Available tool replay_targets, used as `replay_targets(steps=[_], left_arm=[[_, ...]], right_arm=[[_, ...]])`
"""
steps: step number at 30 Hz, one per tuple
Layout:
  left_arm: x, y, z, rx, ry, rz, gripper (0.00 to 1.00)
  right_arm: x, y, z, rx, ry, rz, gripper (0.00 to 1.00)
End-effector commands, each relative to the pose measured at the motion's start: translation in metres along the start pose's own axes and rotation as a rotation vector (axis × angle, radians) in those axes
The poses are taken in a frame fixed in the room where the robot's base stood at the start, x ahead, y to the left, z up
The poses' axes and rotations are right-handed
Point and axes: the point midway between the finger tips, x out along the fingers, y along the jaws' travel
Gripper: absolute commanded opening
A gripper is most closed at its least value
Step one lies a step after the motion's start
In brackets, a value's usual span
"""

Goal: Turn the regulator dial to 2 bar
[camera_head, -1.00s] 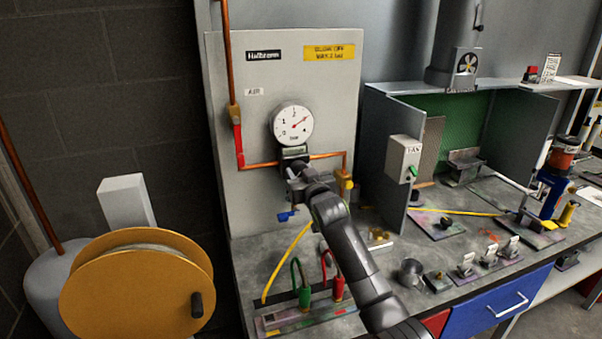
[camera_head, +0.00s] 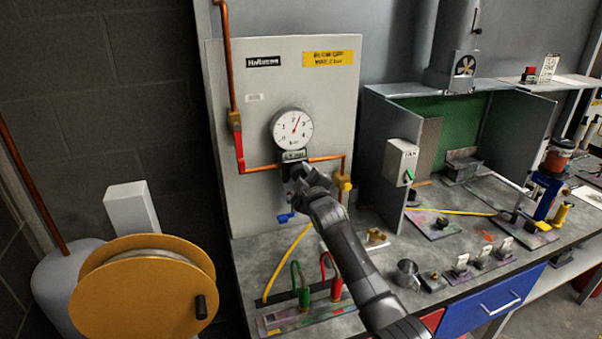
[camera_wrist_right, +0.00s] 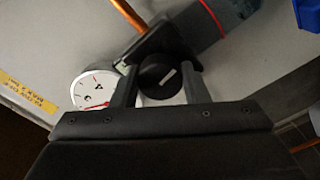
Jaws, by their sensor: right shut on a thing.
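The regulator dial is a black round knob with a white mark (camera_wrist_right: 158,76), seen in the right wrist view. My right gripper (camera_wrist_right: 160,92) is shut on it, one finger on each side. In the head view my right gripper (camera_head: 300,172) is at the regulator under the gauge and hides the knob. The round white pressure gauge (camera_head: 292,128) has a red needle pointing up and slightly right, near the 2 to 3 part of the scale; the exact reading is too small to tell. The gauge (camera_wrist_right: 96,88) also shows beside the knob in the right wrist view. My left gripper is out of view.
A grey fan switch box (camera_head: 402,162) is right of the panel. Red and green hoses (camera_head: 328,270) stand on the bench below my arm. An orange reel (camera_head: 142,293) stands at left.

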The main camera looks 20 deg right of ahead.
Motion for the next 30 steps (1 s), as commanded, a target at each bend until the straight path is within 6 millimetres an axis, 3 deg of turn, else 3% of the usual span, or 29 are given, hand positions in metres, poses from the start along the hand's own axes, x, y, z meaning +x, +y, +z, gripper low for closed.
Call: replay_targets(steps=[15, 30], left_arm=[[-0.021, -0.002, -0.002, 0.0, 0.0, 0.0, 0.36], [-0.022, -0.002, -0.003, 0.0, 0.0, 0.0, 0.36]], right_arm=[[0.0, 0.001, -0.001, -0.311, 0.0, -0.001, 0.18], [0.0, 0.0, 0.0, -0.358, 0.0, 0.0, 0.18]])
